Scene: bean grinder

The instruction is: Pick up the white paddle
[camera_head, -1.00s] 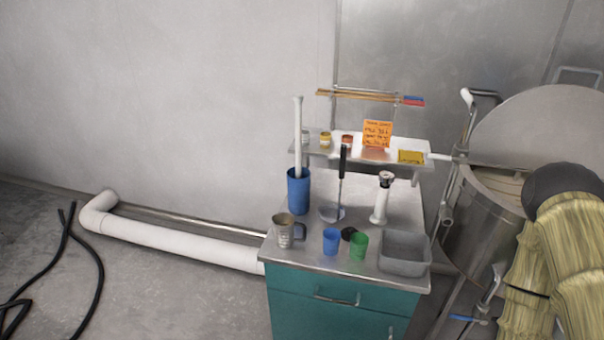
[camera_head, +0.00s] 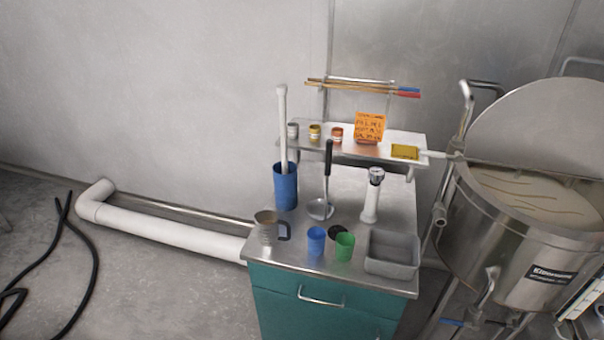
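The white paddle (camera_head: 282,125) stands nearly upright, handle up, in a tall blue container (camera_head: 286,187) at the back left of the steel-topped cart (camera_head: 345,195). Its lower end is hidden inside the container.
On the cart are a metal jug (camera_head: 268,228), a blue cup (camera_head: 316,241), a green cup (camera_head: 344,247), a ladle (camera_head: 322,207), a white-bodied tool (camera_head: 372,196) and a grey bin (camera_head: 392,254). A shelf (camera_head: 345,140) stands behind. A large kettle (camera_head: 500,235) is right. A white pipe (camera_head: 165,230) lies left.

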